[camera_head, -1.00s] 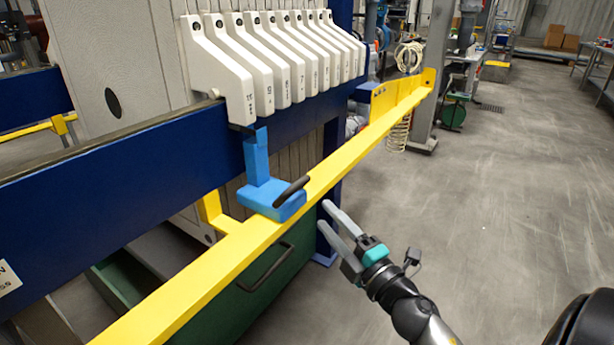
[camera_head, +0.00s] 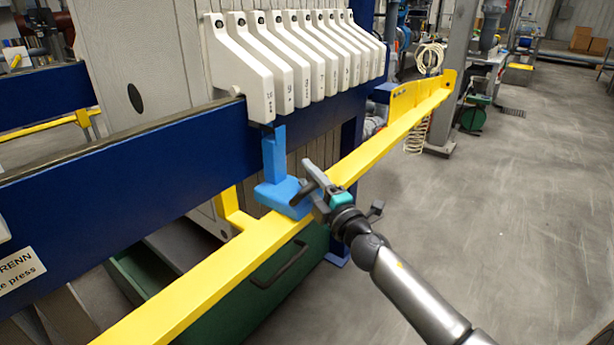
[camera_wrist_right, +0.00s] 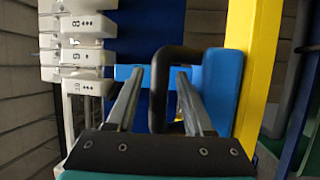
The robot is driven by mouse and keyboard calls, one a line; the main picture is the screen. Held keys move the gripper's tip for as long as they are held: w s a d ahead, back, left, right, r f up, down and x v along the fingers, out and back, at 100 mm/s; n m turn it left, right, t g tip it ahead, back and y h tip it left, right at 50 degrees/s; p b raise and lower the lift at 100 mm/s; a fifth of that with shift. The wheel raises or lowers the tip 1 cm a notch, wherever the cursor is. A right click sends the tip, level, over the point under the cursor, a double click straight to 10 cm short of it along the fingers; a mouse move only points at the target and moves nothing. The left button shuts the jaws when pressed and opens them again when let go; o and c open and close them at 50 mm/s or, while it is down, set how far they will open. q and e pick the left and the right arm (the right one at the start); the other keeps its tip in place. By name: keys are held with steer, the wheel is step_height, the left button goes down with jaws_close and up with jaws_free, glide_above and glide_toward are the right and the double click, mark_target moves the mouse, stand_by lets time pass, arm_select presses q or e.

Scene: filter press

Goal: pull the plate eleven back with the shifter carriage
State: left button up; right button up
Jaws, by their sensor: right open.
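The blue shifter carriage (camera_head: 274,160) sits on the yellow rail, its upright just below the nearest white plate handle, plate eleven (camera_head: 257,95). In the right wrist view the carriage's blue body (camera_wrist_right: 222,90) lies beside the yellow rail. My right gripper (camera_head: 305,188) is at the carriage's black handle. In the right wrist view the handle (camera_wrist_right: 158,95) shows between the two open fingers, with gaps on both sides. The fingers partly hide the handle and carriage in the head view. My left gripper is not in view.
The yellow rail (camera_head: 235,262) runs along the press beside a dark blue beam (camera_head: 110,165). More white plate handles (camera_head: 325,60) stand in a row behind plate eleven. A green bin (camera_head: 270,285) with a handle sits below. The grey floor at right is clear.

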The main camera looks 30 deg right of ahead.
steer(key=shift+w+r, duration=0.1)
steer(key=shift+w, duration=0.35)
steer(key=shift+c, duration=0.3)
jaws_close()
stand_by(0.9)
